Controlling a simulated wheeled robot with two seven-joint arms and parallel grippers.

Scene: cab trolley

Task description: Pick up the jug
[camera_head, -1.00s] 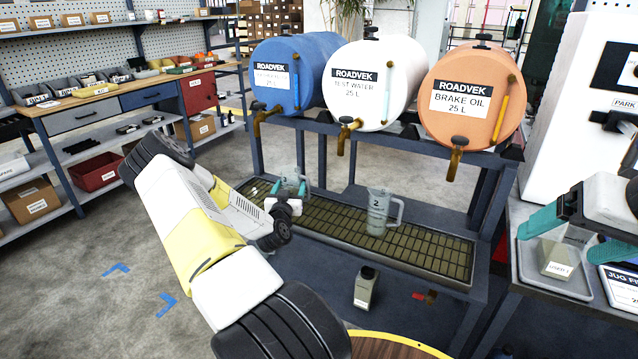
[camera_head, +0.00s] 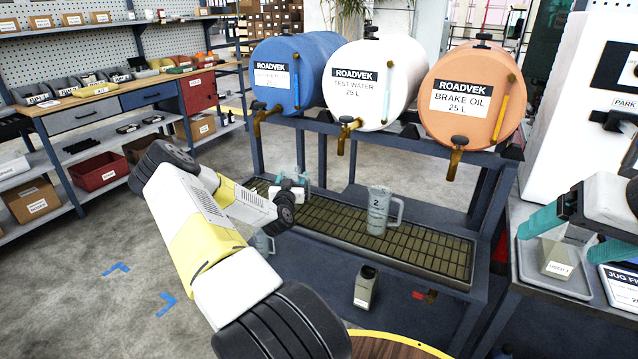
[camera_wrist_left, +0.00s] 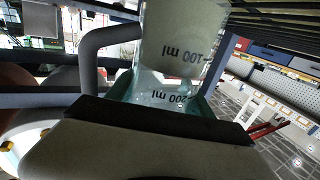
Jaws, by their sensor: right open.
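A clear jug marked "2" (camera_head: 378,212) stands upright on the grated drip tray (camera_head: 440,262), below the drums. My left gripper (camera_head: 294,176) is over the left part of the tray, with its teal fingers partly hidden behind my wrist. In the left wrist view a clear measuring jug (camera_wrist_left: 180,45) with "100 ml" and "200 ml" marks appears upside down between the teal fingers; its grip on the jug is unclear. Another jug-like shape (camera_head: 264,243) shows partly behind my left arm. My right gripper (camera_head: 570,238) is open at the right, around or above a small labelled container (camera_head: 558,262).
Blue (camera_head: 295,75), white (camera_head: 372,85) and orange (camera_head: 470,98) drums with taps sit on the rack above the tray. A small bottle (camera_head: 365,288) stands on the lower shelf. A grey tray (camera_head: 528,262) lies on the right bench. The floor at left is clear.

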